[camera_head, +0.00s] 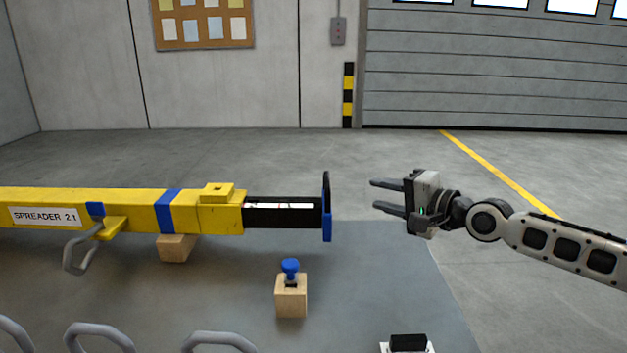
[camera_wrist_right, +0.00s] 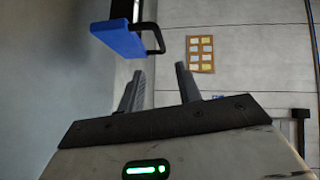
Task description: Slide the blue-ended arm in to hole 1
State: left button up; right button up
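The black sliding arm (camera_head: 283,212) sticks out of the right end of the yellow spreader beam (camera_head: 130,208). It ends in a blue end plate (camera_head: 327,222) with a black loop handle (camera_head: 326,188). My right gripper (camera_head: 374,195) is open and empty, to the right of the end plate and apart from it. In the right wrist view the blue end plate (camera_wrist_right: 118,40) and black handle (camera_wrist_right: 155,40) lie beyond the open fingers (camera_wrist_right: 160,80). A blue-topped pin (camera_head: 291,268) stands in a wooden block. Hole numbers cannot be read. My left gripper is not in view.
The wooden block (camera_head: 291,297) stands on the grey table (camera_head: 370,270) below the arm. Another wooden block (camera_head: 177,248) is under the beam. Grey hooks or shackles (camera_head: 98,335) line the front edge, with a small black-and-white item (camera_head: 408,345) at front right.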

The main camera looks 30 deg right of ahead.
send_near(328, 179)
jog(key=x, duration=1)
jog(key=shift+f, duration=0.35)
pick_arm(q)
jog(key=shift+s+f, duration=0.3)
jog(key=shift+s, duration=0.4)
